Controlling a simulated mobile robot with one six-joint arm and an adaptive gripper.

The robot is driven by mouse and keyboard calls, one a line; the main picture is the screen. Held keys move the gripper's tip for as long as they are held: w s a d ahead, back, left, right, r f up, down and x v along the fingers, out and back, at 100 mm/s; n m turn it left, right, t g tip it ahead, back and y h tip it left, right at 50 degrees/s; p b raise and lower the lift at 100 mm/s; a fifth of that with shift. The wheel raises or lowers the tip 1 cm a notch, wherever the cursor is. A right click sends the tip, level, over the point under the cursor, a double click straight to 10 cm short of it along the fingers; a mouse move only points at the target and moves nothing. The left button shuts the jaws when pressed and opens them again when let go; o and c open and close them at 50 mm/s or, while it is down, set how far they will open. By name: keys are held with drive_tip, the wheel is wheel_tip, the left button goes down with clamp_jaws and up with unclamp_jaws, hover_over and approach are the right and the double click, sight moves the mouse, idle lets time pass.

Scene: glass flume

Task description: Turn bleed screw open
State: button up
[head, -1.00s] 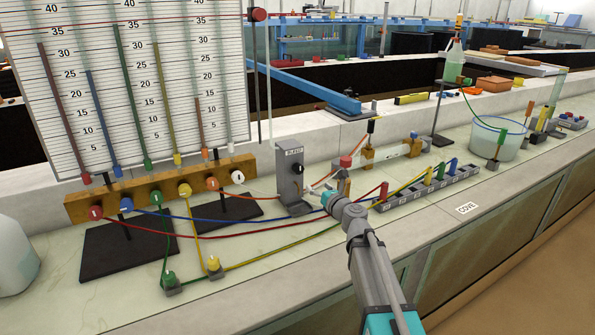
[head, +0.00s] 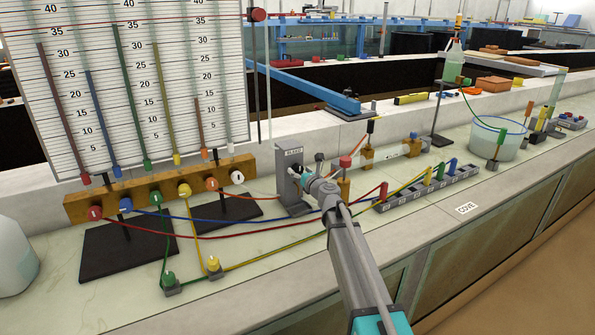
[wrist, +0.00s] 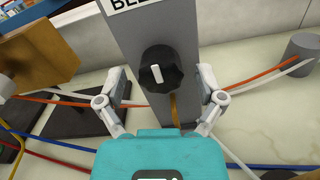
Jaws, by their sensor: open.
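The bleed screw is a black lobed knob with a white bar mark (wrist: 160,72), on the front of a grey upright bracket (head: 289,187) labelled BLEED. In the wrist view the bar stands close to upright, slightly tilted. My gripper (wrist: 161,88) is open, with one finger on each side of the knob and clear gaps to it. I cannot tell how deep the fingertips reach relative to the knob. In the head view my gripper (head: 306,176) is at the bracket and hides most of the knob.
A wooden manifold (head: 160,190) with coloured ports and tubes stands left of the bracket. Red, blue and yellow tubes cross the bench below my arm.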

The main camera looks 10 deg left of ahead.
drive_tip(key=shift+w+a, duration=0.2)
drive_tip(key=shift+w, duration=0.1)
